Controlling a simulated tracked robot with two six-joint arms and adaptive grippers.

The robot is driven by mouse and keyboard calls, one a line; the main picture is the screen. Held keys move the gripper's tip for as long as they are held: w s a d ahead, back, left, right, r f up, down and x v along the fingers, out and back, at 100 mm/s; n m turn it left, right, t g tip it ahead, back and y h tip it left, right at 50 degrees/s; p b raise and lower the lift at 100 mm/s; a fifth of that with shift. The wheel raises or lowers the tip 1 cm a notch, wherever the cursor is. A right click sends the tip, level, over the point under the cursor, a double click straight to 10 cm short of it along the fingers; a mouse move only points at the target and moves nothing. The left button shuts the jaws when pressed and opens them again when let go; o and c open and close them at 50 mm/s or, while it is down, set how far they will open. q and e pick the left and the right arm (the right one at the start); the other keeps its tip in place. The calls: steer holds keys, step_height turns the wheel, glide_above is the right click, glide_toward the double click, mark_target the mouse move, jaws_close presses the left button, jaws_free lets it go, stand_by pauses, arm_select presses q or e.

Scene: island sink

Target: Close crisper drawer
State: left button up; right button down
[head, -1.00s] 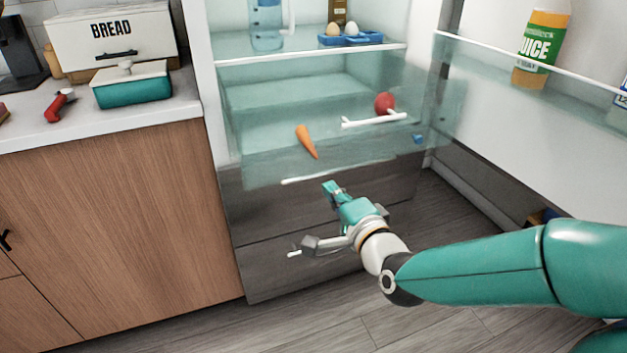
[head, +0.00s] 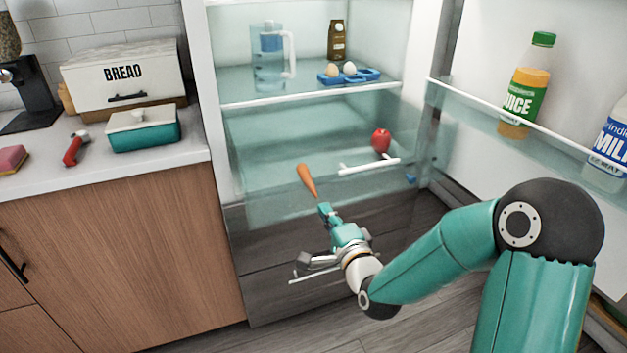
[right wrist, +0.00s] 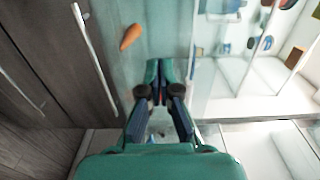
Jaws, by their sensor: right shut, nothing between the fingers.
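The clear crisper drawer (head: 265,198) with an orange carrot (head: 307,181) in it is low in the open fridge. The carrot also shows through the clear plastic in the right wrist view (right wrist: 131,37). A white bar handle (right wrist: 92,50) runs to the left of the carrot there. My right gripper (head: 326,210) is shut and empty at the front of this drawer, just below the carrot. Its fingers (right wrist: 160,72) point at the clear plastic; I cannot tell whether they touch it. How far the drawer stands out is unclear. My left gripper is out of view.
A red apple (head: 381,140) lies behind another white handle (head: 370,166). A pitcher (head: 270,58) and egg holder (head: 350,75) stand on the shelf above. The open fridge door holds a juice bottle (head: 526,92). A wooden counter cabinet (head: 120,255) stands left.

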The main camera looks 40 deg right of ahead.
mark_target(310, 187)
steer(key=x, duration=0.7)
steer(key=shift+w+d+f+p, duration=0.1)
steer(key=shift+w+f+p, duration=0.05)
steer(key=shift+w+p, duration=0.25)
steer(key=shift+d, duration=0.1)
